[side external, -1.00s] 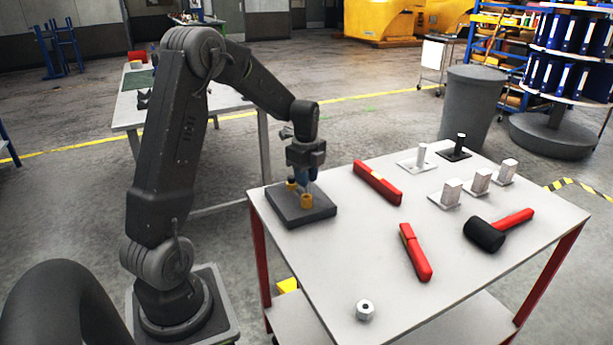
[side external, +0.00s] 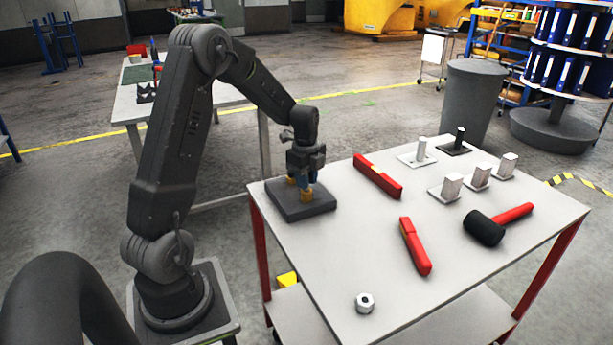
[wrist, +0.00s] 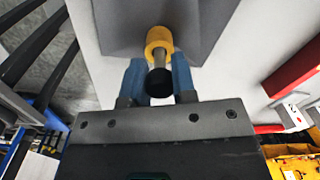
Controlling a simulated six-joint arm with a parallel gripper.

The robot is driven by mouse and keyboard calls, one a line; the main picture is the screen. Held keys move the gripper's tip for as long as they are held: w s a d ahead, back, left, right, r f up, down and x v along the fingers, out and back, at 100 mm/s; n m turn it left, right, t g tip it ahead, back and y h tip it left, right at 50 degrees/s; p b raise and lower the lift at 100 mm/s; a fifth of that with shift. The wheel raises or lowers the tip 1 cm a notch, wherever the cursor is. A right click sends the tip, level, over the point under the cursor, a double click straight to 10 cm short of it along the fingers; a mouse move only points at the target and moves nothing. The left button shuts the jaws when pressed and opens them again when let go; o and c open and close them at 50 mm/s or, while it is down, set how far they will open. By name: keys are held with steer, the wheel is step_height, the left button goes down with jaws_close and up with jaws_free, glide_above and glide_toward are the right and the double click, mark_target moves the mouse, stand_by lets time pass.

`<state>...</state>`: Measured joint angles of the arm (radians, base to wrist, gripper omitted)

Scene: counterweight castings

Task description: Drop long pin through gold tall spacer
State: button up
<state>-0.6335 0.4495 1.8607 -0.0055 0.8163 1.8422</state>
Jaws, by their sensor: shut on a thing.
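A gold spacer (wrist: 159,38) stands on a dark block (side external: 302,211), near the table's left corner. In the side view, two gold pieces show at the block: one at the front (side external: 306,196) and one farther back, partly hidden by my gripper. My gripper (wrist: 158,62) is shut on a pin with a grey shaft and a black head (wrist: 160,83), between its two blue fingers. In the wrist view the shaft lines up with the gold spacer and meets it. I cannot tell whether the tip is inside the bore.
Red bars (side external: 377,177) (side external: 415,247), a black-headed mallet (side external: 485,228), several pale blocks and posts on plates, and a small nut-like piece (side external: 365,303) lie on the table (side external: 340,240). The table's middle and front are mostly clear.

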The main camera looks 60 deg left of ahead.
steer(key=shift+f, duration=0.25)
steer(key=shift+f, duration=0.35)
steer(key=shift+f, duration=0.15)
steer(key=o, duration=1)
step_height(320, 180, up, 14)
steer(key=shift+s+d+f, duration=0.1)
